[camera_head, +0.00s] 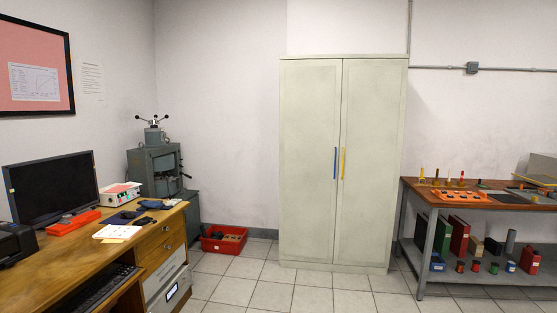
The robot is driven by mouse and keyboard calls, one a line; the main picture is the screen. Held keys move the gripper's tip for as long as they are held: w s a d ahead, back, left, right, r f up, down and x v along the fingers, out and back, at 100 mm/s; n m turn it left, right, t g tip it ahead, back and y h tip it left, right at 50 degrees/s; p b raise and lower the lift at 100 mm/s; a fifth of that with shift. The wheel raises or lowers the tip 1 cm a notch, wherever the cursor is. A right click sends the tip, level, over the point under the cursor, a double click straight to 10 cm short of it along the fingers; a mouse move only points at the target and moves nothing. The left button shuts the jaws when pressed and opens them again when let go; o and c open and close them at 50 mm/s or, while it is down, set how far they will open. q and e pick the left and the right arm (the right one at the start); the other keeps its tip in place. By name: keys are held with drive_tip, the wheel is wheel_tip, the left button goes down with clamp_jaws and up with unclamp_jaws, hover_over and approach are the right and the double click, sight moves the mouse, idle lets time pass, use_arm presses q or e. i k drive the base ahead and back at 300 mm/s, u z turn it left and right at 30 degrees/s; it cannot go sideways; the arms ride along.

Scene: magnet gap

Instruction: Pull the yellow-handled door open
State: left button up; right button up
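A tall pale grey-green cabinet (344,58) stands against the back wall, right of the middle of the view. Its two doors are shut and meet at a centre seam. The right door (375,130) has a vertical yellow handle (343,163) near the seam. The left door (309,130) has a vertical blue handle (335,163) beside it. The cabinet is across the room from me. Neither of my grippers shows in the head view.
A wooden desk (60,262) with a monitor (50,185) stands at the left. A red crate (224,238) sits on the floor left of the cabinet. A workbench (480,203) stands at the right. The tiled floor (270,295) before the cabinet is clear.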

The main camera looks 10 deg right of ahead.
sight(374, 91)
drive_tip(key=z, duration=0.2)
drive_tip(key=i, duration=0.8)
drive_tip(key=z, duration=1)
drive_tip(key=i, duration=2.75)
drive_tip(key=u, duration=0.3)
drive_tip(key=i, duration=1.5)
drive_tip(key=u, duration=0.45)
